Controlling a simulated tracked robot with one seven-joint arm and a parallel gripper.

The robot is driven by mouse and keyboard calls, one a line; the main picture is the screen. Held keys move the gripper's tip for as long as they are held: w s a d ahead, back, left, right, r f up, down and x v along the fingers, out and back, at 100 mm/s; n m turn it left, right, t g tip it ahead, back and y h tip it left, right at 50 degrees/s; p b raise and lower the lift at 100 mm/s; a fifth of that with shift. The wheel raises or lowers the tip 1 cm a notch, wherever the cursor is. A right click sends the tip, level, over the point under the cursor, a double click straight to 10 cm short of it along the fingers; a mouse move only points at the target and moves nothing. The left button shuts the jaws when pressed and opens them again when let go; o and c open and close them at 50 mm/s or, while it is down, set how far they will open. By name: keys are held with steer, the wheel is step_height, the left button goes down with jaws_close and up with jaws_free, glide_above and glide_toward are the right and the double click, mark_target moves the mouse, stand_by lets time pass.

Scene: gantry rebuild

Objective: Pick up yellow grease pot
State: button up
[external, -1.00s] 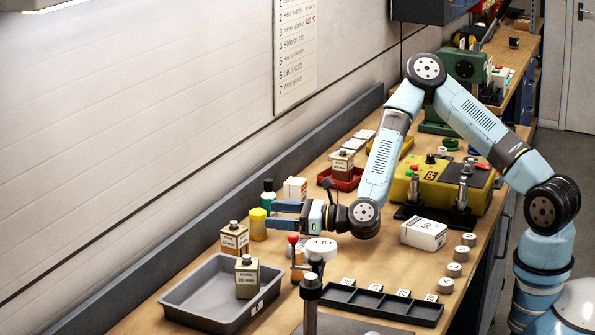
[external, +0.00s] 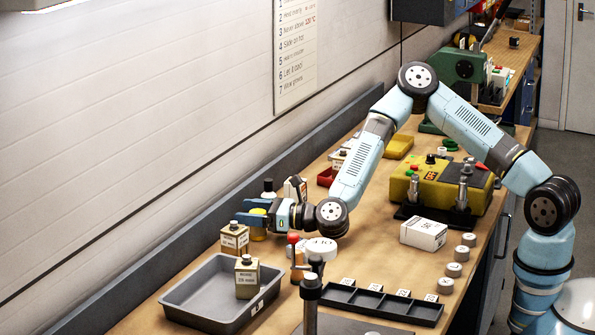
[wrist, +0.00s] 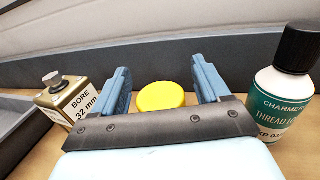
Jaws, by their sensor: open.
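The yellow grease pot (wrist: 160,95) stands on the bench, its yellow lid showing between the two blue fingers in the wrist view. In the external view the pot (external: 258,235) is partly hidden by my gripper (external: 254,214). My gripper (wrist: 164,84) is open, with one finger on each side of the pot. A gap shows between each finger and the lid in the wrist view. I cannot tell how far down the pot the fingers reach.
The low grey back wall (wrist: 160,62) runs behind the pot.

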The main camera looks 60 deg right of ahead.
steer(key=shift+c, duration=0.3)
steer(key=c, duration=1.1)
steer(key=shift+o, duration=0.2)
